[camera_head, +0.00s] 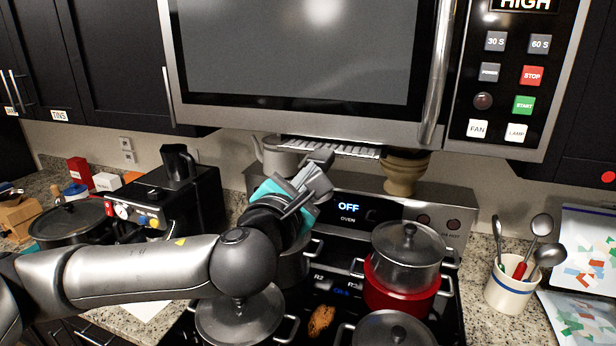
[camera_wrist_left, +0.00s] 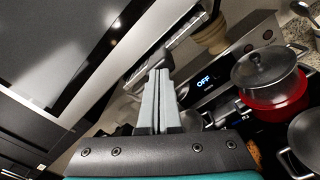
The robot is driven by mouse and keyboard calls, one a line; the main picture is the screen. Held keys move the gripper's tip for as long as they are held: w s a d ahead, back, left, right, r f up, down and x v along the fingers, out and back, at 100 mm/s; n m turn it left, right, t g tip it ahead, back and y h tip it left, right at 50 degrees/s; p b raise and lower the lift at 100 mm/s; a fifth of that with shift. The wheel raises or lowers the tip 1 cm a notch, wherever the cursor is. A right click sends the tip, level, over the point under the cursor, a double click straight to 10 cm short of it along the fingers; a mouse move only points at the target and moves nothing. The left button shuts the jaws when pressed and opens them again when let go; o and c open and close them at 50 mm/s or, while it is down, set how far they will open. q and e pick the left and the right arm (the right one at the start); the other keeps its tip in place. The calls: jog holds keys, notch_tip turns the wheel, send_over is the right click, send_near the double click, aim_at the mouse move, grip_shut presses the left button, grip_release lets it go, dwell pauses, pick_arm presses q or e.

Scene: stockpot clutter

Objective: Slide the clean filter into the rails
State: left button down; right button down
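The filter (camera_head: 328,148), a pale slatted panel, is under the microwave hood, level with its lower front edge. It also shows in the left wrist view (camera_wrist_left: 182,38) as a slanting slatted strip. My left gripper (camera_head: 320,172) is just below the filter's front edge. Its grey fingers (camera_wrist_left: 160,88) are close together, with a dark grey block at their tips that looks like the filter's handle. The fingers hide part of it. The rails are hidden under the hood, so I cannot tell how far in the filter is. My right gripper is not in view.
Below is a stove crowded with lidded pots, including a glass-lidded pot stacked on a red one (camera_head: 398,290). A grey kettle (camera_head: 277,160) and a tan pot (camera_head: 405,172) stand behind. A coffee machine (camera_head: 165,200) is left; a utensil crock (camera_head: 507,288) is right.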

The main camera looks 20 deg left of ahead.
aim_at(318, 163)
pick_arm(q)
jog(key=shift+w+p, duration=0.45)
jog(key=shift+w, duration=2)
dwell(0.5)
